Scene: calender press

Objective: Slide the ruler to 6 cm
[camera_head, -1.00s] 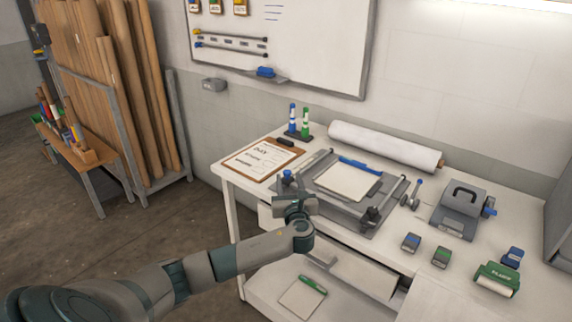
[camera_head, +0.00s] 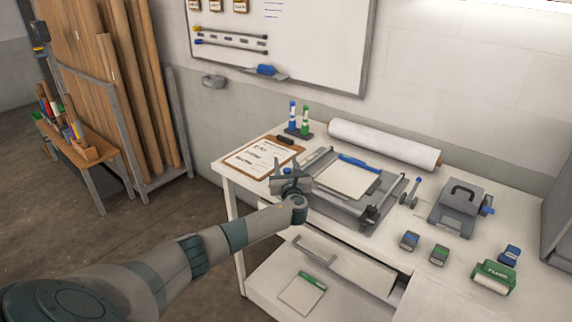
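A grey flat press (camera_head: 385,203) lies on the white worktable, with a pale sheet (camera_head: 347,180) on it and a blue bar (camera_head: 360,164) along the sheet's far edge. I cannot make out a ruler scale or its numbers at this size. My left gripper (camera_head: 291,168) is at the press's left end, its fingers spread apart. A small blue knob (camera_head: 287,171) shows between or just behind the fingers; I cannot tell whether they touch it. The gripper hides part of the press's left end. My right gripper is not in view.
A clipboard (camera_head: 262,158) lies left of the press, with two markers in a stand (camera_head: 298,134) behind. A paper roll (camera_head: 383,144) lies along the back. A grey punch-like device (camera_head: 460,205) and several small stamps stand right. A handled drawer (camera_head: 345,263) is below the tabletop.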

